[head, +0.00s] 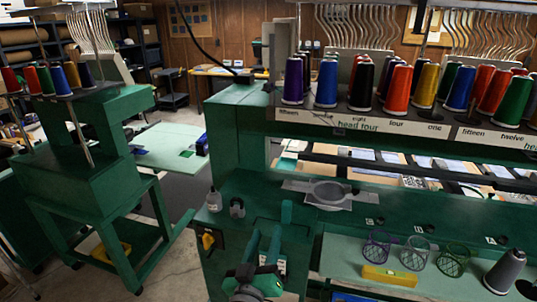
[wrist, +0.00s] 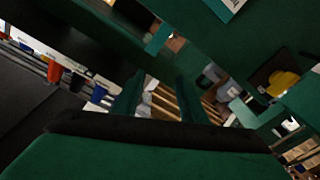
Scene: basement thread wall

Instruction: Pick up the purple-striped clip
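I cannot make out a purple-striped clip for sure in either view. In the head view a purple wire-mesh cup (head: 377,248) stands on the pale green shelf at the lower right, the clearest purple thing there apart from the thread cones. A small dark piece (head: 237,207) sits on the green machine top at the left; its markings are too small to tell. My gripper (head: 264,238) is low in the middle of the head view, in front of the machine, left of the cup and apart from it. Its green fingers also show spread and empty in the wrist view (wrist: 158,92).
A grey mesh cup (head: 413,254), a green mesh cup (head: 453,260), a yellow block (head: 390,276) and a dark cone (head: 505,271) share the shelf. Thread cones (head: 397,88) line the rack above. A second machine (head: 85,150) stands left.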

